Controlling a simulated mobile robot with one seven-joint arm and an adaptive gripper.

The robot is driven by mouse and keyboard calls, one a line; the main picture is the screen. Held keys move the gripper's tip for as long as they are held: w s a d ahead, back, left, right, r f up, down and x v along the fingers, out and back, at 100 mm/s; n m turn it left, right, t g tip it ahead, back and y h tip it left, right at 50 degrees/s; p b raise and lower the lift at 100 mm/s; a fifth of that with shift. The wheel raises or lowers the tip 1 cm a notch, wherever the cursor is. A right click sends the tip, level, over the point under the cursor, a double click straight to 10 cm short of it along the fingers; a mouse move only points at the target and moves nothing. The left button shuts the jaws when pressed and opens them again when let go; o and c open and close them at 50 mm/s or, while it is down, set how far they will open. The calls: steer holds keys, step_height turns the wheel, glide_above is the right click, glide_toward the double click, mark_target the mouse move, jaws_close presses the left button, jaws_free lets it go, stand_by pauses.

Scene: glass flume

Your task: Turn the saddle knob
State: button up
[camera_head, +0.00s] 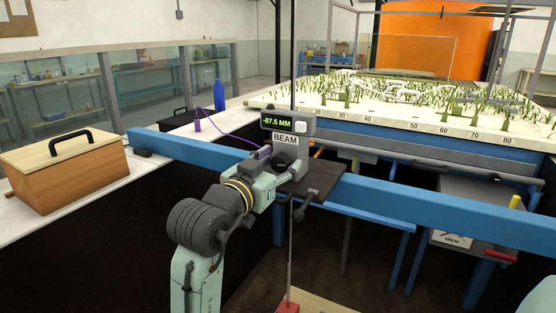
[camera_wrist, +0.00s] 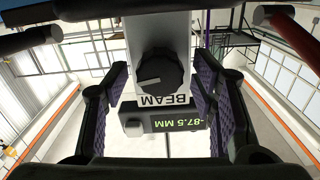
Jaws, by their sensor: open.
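The saddle knob (camera_wrist: 158,76) is a dark ribbed round knob with a pale pointer mark, on a light grey block, in the wrist view. The saddle's display (camera_wrist: 176,118) and BEAM label appear upside down there. In the head view the saddle's display (camera_head: 288,122) reads -87.5 MM, above the blue beam (camera_head: 430,208). My gripper (camera_head: 272,178) reaches the saddle's front, and the arm hides the knob there.
A thin vertical rod (camera_head: 290,240) hangs below the saddle beside my arm. A wooden box (camera_head: 70,172) stands on the left ledge, with a blue bottle (camera_head: 219,95) further back. A planted bed (camera_head: 400,108) lies behind the beam.

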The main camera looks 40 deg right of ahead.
steer(key=shift+d, duration=0.1)
steer(key=c, duration=1.1)
steer(key=shift+c, duration=0.2)
steer(key=shift+m, duration=0.3)
steer(key=o, duration=1.1)
steer(key=shift+o, duration=0.2)
steer(key=v, duration=1.2)
